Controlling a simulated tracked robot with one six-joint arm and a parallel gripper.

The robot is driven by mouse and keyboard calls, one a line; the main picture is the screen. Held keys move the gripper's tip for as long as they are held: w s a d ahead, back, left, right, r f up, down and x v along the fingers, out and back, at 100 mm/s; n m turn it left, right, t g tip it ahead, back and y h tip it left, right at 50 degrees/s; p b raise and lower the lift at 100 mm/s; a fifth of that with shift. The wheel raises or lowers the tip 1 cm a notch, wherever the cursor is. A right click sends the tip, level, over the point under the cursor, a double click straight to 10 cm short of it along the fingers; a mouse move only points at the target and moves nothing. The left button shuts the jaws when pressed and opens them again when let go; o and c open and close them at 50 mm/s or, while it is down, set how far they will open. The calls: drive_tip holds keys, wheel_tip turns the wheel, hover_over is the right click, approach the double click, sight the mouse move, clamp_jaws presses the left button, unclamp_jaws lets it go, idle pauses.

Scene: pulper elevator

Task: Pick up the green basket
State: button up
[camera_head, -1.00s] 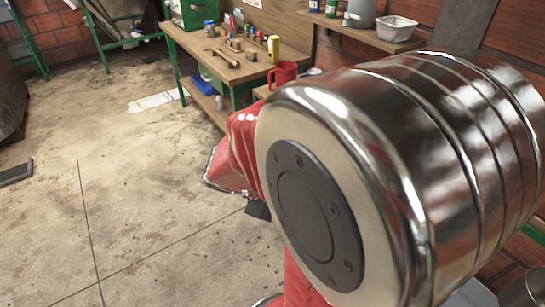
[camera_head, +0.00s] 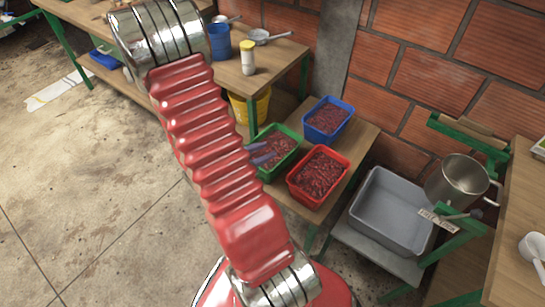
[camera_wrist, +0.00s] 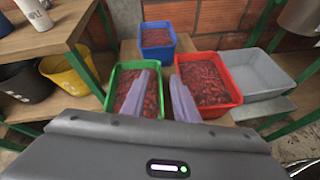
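The green basket (camera_head: 287,165) stands on a small wooden table, filled with dark red fruit. In the wrist view the green basket (camera_wrist: 118,67) lies straight ahead, left of centre. My gripper (camera_wrist: 160,77) is open and empty, its two pale fingers apart. The left finger overlaps the basket's inside; the right finger overlaps the gap beside the red basket. In the head view my gripper (camera_head: 267,152) shows over the green basket, and my red arm hides part of the basket's left side. I cannot tell whether the fingers touch it.
A red basket (camera_head: 297,193) stands close on the right and a blue basket (camera_head: 346,106) behind, both filled with fruit. A grey tub (camera_head: 367,215) and a steel pot (camera_head: 458,180) are further right. A yellow bucket (camera_wrist: 78,82) stands left, beside a workbench leg.

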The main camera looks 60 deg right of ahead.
wheel_tip(320, 180, down, 8)
drive_tip(key=s+n+t, duration=0.1)
drive_tip(key=n, duration=0.2)
drive_tip(key=shift+d+f+n+t, duration=0.2)
drive_tip(key=shift+d+n+t, duration=0.1)
drive_tip(key=shift+d, duration=0.15)
drive_tip(key=shift+s, duration=0.1)
approach(288, 154)
drive_tip(key=shift+f+x, duration=0.2)
drive_tip(key=shift+x, duration=2.25)
drive_tip(key=shift+x, duration=2.55)
clamp_jaws()
